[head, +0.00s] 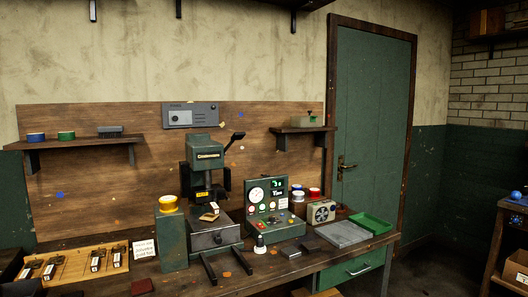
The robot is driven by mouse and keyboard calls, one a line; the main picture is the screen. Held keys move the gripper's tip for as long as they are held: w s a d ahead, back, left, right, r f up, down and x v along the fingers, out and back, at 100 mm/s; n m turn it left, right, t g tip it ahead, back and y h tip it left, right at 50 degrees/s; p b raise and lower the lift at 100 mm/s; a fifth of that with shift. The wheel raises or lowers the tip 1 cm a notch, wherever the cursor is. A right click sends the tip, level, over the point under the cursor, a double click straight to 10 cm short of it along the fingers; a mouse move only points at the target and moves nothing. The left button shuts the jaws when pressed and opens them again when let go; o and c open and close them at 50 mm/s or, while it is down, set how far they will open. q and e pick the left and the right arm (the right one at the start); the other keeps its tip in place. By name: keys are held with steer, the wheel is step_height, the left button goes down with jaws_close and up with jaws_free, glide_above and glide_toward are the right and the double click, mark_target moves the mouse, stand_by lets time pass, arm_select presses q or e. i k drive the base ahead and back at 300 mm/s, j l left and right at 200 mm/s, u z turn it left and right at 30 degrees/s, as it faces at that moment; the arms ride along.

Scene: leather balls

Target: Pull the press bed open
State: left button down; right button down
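The green press (204,146) stands against the wooden back board, with a dark lever (235,139) at its upper right. Its grey press bed (207,236) sits low under the press head, with a small dark knob on its front face. Two dark rails (208,270) stick out bare in front of the bed toward the bench's front edge. A small tan and white piece (209,213) lies on top of the bed. Neither of my grippers shows in the head view.
A green box with a yellow-topped button (168,203) stands left of the bed. A control panel (273,208) with a gauge and lights stands right of it. A black-and-white knob (260,244) is close to the right rail. A tool board (72,266) lies at left.

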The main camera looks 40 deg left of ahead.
mark_target(204, 235)
steer(key=u, duration=1.5)
